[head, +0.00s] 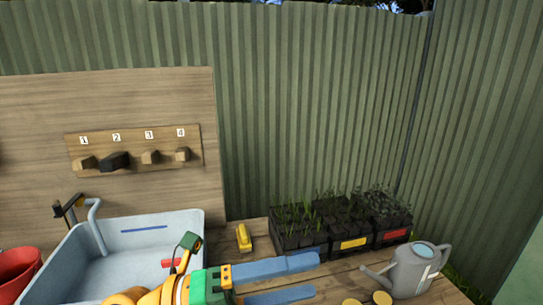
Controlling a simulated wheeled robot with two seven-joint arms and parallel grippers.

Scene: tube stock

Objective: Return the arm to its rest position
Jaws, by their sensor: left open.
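My left arm (148,296) comes in from the bottom left, in orange-yellow with a green band. My left gripper (316,275) has two long blue fingers pointing right over the wooden table. The fingers are apart, with bare table showing between them, and nothing is held. The gripper is in front of the seedling trays and left of the grey watering can (414,270). My right gripper does not show.
A pale blue sink (190,226) with a tap stands left, beside a red bucket (18,272). A small yellow object (243,238) lies behind the gripper. Black plant trays (300,243) stand at the back. Numbered pegs (115,161) are on the board. Two yellow round parts (382,298) show at the bottom edge.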

